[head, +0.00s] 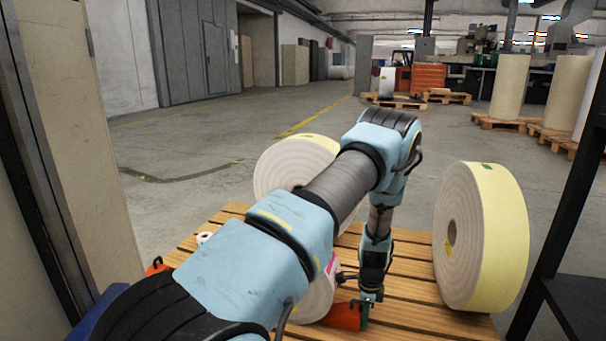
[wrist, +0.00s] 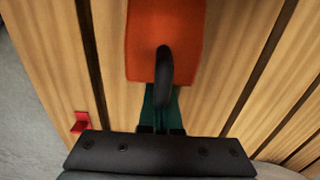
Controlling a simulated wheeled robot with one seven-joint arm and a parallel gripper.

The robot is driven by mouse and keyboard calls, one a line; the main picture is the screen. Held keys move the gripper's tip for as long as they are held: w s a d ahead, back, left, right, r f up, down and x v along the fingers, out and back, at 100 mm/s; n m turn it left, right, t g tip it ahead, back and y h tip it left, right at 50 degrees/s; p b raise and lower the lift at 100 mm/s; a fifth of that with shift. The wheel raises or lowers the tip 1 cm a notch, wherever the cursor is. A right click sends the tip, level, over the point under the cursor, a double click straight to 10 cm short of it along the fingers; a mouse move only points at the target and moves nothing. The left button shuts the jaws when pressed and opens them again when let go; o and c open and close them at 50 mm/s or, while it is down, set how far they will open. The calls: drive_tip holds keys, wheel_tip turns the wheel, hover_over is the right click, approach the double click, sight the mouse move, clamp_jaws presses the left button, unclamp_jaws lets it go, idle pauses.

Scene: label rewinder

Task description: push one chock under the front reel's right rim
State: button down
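An orange chock (head: 344,315) lies on the slatted wooden deck (head: 410,285), at the right side of the front reel (head: 318,301). My arm hides most of that reel, so I cannot tell whether the chock touches its rim. In the wrist view the chock (wrist: 178,38) shows its orange top and a black loop handle (wrist: 163,70). My gripper (head: 364,315) points down at the chock's near end. Its teal fingers (wrist: 162,112) look shut together, low behind the chock, partly covered by the handle. Another orange chock (head: 157,265) lies at the deck's left edge.
A second reel (head: 290,165) stands behind the arm, and a third, yellow-sided reel (head: 490,235) stands at right. A small white roll (head: 204,238) lies at left. A red bracket (wrist: 80,123) sits near the deck edge. A dark post (head: 570,190) rises at far right.

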sight(354, 309)
drive_tip(key=shift+w+a+f, duration=0.15)
drive_tip(key=shift+w+a, duration=0.05)
drive_tip(key=shift+a, duration=0.7)
drive_tip(key=shift+w+a+f, duration=0.1)
drive_tip(key=shift+w+a, duration=0.1)
drive_tip(key=shift+a, duration=0.7)
drive_tip(key=shift+s+d+r+p, duration=0.2)
drive_tip(key=shift+d+r+p, duration=0.2)
drive_tip(key=shift+d, duration=0.35)
drive_tip(key=shift+s+d+r+p, duration=0.15)
drive_tip(key=shift+d+r+p, duration=0.2)
drive_tip(key=shift+d, duration=0.45)
drive_tip(key=shift+s+d+r+p, duration=0.25)
drive_tip(key=shift+d+r, duration=0.2)
drive_tip(key=shift+d, duration=0.3)
wheel_tip(354, 309, up, 8)
drive_tip(key=p, duration=0.6)
